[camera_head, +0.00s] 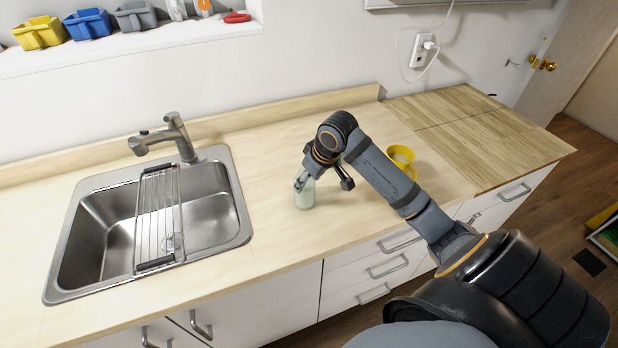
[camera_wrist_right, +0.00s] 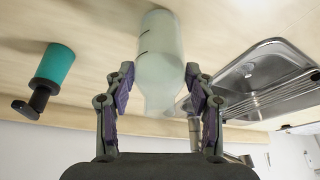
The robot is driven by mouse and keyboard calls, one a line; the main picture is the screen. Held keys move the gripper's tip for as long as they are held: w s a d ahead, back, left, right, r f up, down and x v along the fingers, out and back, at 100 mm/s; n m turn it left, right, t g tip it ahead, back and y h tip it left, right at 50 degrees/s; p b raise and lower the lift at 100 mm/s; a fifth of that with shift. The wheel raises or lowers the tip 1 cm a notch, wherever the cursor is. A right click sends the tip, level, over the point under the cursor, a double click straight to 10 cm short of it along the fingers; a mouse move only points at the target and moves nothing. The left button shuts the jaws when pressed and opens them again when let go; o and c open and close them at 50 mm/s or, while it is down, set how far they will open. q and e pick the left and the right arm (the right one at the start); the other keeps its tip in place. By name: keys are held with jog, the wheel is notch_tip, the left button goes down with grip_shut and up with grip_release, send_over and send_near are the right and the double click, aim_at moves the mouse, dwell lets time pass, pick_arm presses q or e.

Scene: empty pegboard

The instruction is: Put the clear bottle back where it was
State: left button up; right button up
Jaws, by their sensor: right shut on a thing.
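The clear bottle (camera_head: 304,194) is pale, greenish and translucent. It is upright at the middle of the wooden counter, to the right of the sink. My right gripper (camera_head: 309,176) is shut on it from above and hides its upper part. In the right wrist view the bottle (camera_wrist_right: 160,52) lies between the two purple-padded fingers (camera_wrist_right: 162,95), with its narrower end toward the palm. Its base is at or very near the counter; I cannot tell whether it touches. My left gripper is not in view.
The steel sink (camera_head: 240,220) with a wire rack (camera_head: 158,215) and a faucet (camera_head: 178,135) is at left. A yellow mug (camera_head: 403,156) stands behind my right arm. The right wrist view shows a teal cylinder (camera_wrist_right: 54,66) with a black end. The counter's front is clear.

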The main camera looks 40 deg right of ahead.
jog(key=o, duration=1.5)
jog(key=shift+f, duration=0.1)
jog(key=shift+b+v, duration=0.65)
jog(key=shift+v, duration=5.45)
